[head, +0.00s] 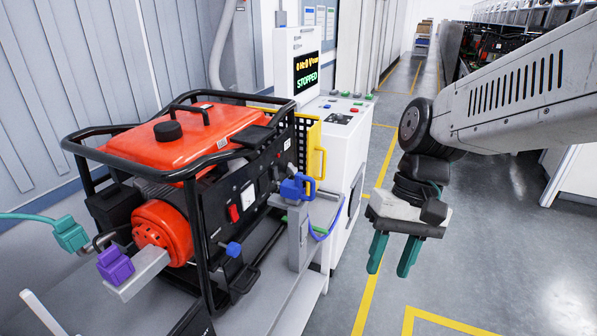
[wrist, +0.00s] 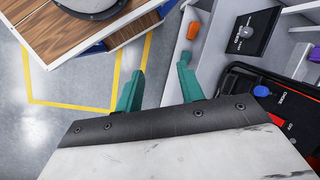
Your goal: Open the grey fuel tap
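The red generator with a black tube frame (head: 190,139) stands on a grey bench at the left in the head view. A blue knob (head: 233,249) and a red switch (head: 233,213) are on its near end. In the wrist view part of its black panel shows at the right, with a blue knob (wrist: 262,91) beside a choke label. I cannot make out the grey fuel tap for certain in either view. My gripper (head: 391,264) is open and empty, pointing down over the floor to the right of the generator. Its teal fingers (wrist: 162,67) are apart.
A blue plug (head: 297,187) is on a grey post. A purple block (head: 115,266) and a teal connector (head: 71,234) are at the left. Grey floor with yellow lines (head: 371,290) is clear.

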